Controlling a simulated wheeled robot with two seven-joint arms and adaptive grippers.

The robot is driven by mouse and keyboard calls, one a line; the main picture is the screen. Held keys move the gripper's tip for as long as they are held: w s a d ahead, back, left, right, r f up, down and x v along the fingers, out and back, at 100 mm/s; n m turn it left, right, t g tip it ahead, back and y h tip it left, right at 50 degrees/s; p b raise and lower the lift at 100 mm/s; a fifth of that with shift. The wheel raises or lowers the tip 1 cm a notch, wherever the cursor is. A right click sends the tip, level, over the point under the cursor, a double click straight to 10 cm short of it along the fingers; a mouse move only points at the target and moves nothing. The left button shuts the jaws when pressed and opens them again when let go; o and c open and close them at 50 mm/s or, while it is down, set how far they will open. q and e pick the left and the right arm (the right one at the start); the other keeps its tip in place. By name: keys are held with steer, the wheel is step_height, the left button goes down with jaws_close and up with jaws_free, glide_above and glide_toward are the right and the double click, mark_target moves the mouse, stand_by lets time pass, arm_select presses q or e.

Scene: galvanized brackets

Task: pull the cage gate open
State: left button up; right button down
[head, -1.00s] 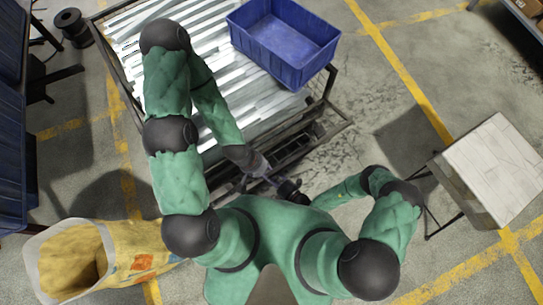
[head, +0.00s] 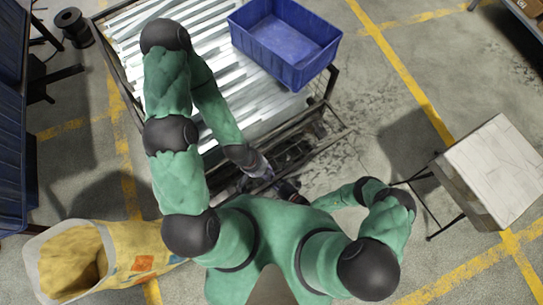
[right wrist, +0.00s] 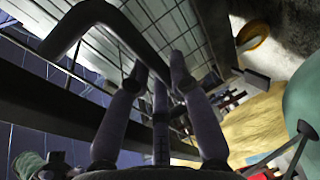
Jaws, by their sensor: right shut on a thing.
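The metal cage (head: 117,75) stands ahead of me in the head view, its gate side facing my body. The gate is largely hidden by my arms, so how far open it stands is unclear. In the right wrist view a dark bent handle bar (right wrist: 97,12) runs between the fingers of my right gripper (right wrist: 158,75), which is shut on it. In the head view this gripper is a small dark shape in front of the cage, partly hidden. My left gripper (head: 263,172) is close beside it at the cage's near side; its fingers are too small to read.
Long galvanized pieces fill the cage top, with a blue bin (head: 285,45) at its right. A black spool (head: 72,25) is at upper left. Floor right of the cage is clear.

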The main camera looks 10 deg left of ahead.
steer(key=c, duration=1.1)
jaws_free()
steer(key=v, duration=1.2)
steer(key=shift+d, duration=0.1)
